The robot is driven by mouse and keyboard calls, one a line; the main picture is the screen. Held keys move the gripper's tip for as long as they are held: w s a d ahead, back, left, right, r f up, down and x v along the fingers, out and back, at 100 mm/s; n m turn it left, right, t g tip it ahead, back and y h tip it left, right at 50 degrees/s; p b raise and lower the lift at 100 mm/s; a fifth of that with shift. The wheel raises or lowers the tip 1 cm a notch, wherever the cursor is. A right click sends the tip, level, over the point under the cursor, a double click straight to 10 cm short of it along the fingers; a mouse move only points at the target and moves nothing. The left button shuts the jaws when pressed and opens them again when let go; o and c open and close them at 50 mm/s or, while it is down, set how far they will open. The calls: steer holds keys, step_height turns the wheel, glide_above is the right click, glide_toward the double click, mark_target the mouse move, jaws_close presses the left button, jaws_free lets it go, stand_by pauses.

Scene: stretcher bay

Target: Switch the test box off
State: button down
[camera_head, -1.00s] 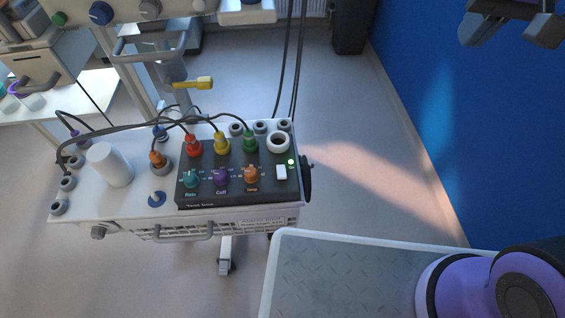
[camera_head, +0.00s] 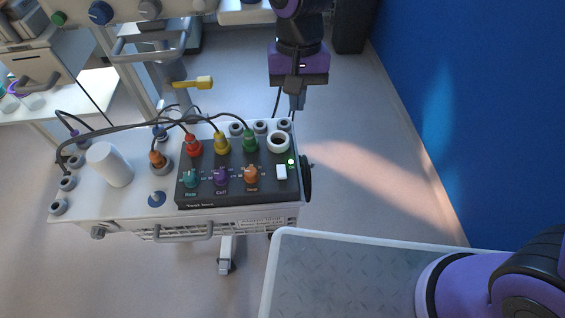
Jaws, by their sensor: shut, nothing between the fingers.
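The test box (camera_head: 237,200) is a dark box lying on the white trolley top. On its right end is a white rocker switch (camera_head: 281,172), with a lit green lamp (camera_head: 291,162) just above it. Teal, purple and orange knobs line its front, and red, yellow and green plugs with cables stand along its back. My gripper (camera_head: 297,104) is shut and empty, pointing down beyond the back right corner of the trolley. It is apart from the box and the switch.
The trolley (camera_head: 120,207) also holds a white cylinder (camera_head: 110,165), an orange plug (camera_head: 158,158) and a white ring-shaped cup (camera_head: 278,141). A yellow lever (camera_head: 193,83) and hanging cables are behind. A blue wall (camera_head: 470,130) stands right, with open floor before it.

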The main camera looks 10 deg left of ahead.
mark_target(283, 173)
steer(key=shift+s+a+f+g, duration=0.15)
steer(key=shift+s+a+f, duration=0.25)
steer(key=shift+a+f, duration=0.25)
steer(key=shift+s+a+f+g, duration=0.15)
steer(key=shift+s+a+f, duration=0.2)
steer(key=shift+a+f, duration=0.3)
steer(key=x, duration=1.4)
steer(key=shift+w+d, duration=0.1)
steer(key=shift+d, duration=0.15)
